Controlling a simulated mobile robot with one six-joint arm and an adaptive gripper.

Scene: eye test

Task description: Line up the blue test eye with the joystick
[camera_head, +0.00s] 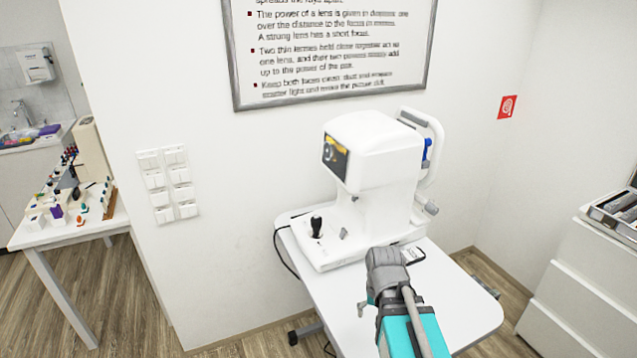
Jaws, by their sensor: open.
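The white eye test machine (372,150) stands on a small white table (455,305). Its black joystick (316,227) stands upright on the near left of its base. The blue test eye (427,150) shows as a small blue piece by the white head frame at the machine's right side, partly hidden by the body. The screen (335,157) on the left face shows a grey, eye-like picture with yellow, too small to read. My gripper (387,268) is at the table's front, right of the joystick and apart from it. Its fingers are mostly hidden, and I see nothing held.
A black cable (284,255) hangs at the table's left. A white drawer cabinet (585,290) stands at right. A cluttered side table (88,233) is at left. The table's right front is clear.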

